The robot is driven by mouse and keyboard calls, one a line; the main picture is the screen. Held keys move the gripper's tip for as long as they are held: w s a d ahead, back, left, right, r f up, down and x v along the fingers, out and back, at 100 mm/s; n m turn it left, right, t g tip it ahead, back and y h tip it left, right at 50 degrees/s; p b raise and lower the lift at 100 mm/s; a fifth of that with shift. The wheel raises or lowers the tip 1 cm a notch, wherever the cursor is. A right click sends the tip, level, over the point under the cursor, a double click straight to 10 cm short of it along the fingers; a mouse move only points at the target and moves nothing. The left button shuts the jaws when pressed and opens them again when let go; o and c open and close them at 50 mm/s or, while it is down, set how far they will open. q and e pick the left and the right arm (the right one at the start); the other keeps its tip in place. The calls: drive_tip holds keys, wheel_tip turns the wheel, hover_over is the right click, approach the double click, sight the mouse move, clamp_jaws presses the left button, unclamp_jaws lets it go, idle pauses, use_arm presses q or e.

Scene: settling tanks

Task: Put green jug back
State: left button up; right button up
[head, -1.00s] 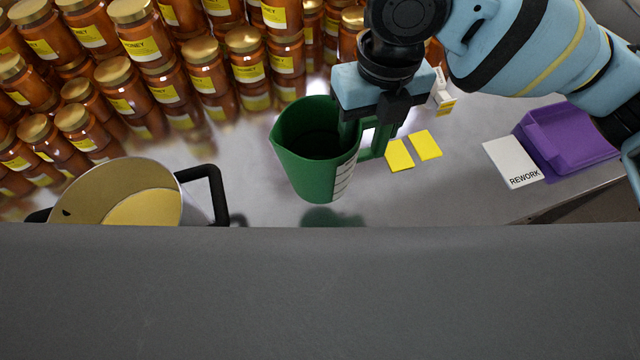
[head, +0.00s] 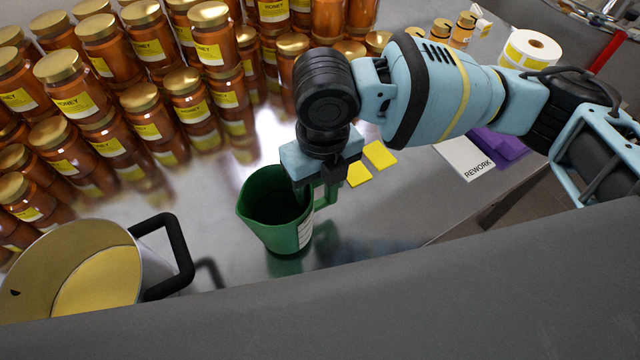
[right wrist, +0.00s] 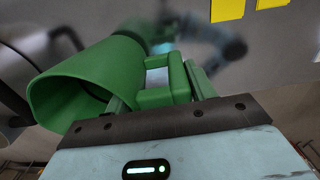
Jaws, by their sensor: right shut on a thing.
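The green jug (head: 283,228) is upright in the head view, right of the steel pot, its mouth open to the top. My right gripper (head: 318,188) is shut on the jug at its handle side, reaching down from above. The jug's reflection shows just under its base; I cannot tell whether the base touches the table. In the right wrist view the jug (right wrist: 95,85) lies left of centre, with its handle between the fingers of the gripper (right wrist: 158,98). My left gripper is not in view.
A steel pot (head: 150,262) with yellow contents and a black handle stands at the left. Rows of honey jars (head: 160,85) fill the back left. Yellow cards (head: 379,154), a REWORK card (head: 466,158) and a purple tray (head: 500,143) lie to the right on the metal table (head: 395,205).

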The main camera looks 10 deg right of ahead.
drive_tip(key=shift+f, duration=0.75)
drive_tip(key=o, duration=1.2)
drive_tip(key=shift+f, duration=0.1)
wheel_tip(320, 180, up, 12)
drive_tip(key=shift+d+r+p, duration=0.1)
drive_tip(key=shift+d+p, duration=0.05)
drive_tip(key=shift+p, duration=0.25)
